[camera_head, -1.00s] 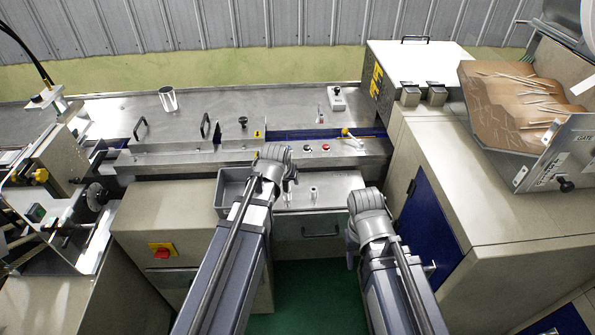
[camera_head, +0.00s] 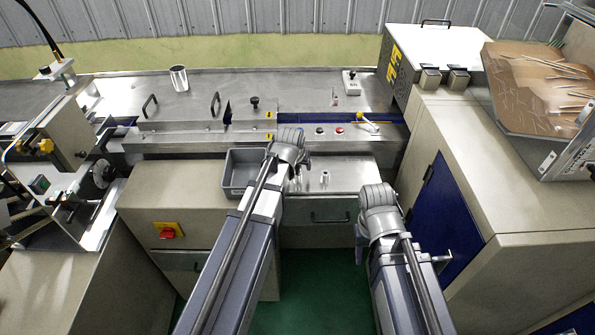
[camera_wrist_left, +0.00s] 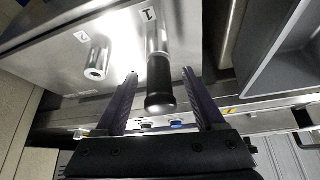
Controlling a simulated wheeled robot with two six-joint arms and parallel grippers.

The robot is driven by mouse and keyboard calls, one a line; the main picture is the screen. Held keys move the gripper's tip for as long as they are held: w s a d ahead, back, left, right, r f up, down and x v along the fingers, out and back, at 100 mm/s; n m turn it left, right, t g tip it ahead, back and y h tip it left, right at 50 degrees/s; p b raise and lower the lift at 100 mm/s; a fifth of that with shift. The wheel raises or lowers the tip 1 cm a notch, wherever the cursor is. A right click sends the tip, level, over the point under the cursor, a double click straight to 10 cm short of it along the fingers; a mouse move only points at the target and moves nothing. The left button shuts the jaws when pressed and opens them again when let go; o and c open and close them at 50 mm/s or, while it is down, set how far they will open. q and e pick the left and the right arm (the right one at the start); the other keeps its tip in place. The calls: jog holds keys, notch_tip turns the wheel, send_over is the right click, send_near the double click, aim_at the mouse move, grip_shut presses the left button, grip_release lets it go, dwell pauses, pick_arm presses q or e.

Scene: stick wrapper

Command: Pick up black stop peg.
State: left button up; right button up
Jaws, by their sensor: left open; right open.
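The black stop peg (camera_wrist_left: 160,85) stands in the left wrist view, a black cylinder on a silver shaft beside a label "1" on a metal top. My left gripper (camera_wrist_left: 158,76) is open, with one finger on each side of the black part; I cannot tell if either touches it. In the head view, my left gripper (camera_head: 297,178) is over the steel ledge, mostly behind its own wrist, and the black peg cannot be made out there. My right gripper (camera_head: 361,244) is open and empty in front of the ledge, partly hidden by its wrist.
A silver peg (camera_wrist_left: 97,62) by label "2" stands close beside the black one; it also shows in the head view (camera_head: 325,178). A grey bin (camera_head: 231,186) sits left of my left gripper. A blue-doored cabinet (camera_head: 440,215) stands to the right.

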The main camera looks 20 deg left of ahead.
pick_arm(q)
jog(key=shift+b+x, duration=0.4)
jog(key=shift+x, duration=0.65)
jog(key=shift+r, duration=0.1)
jog(key=shift+c, duration=0.3)
grip_shut()
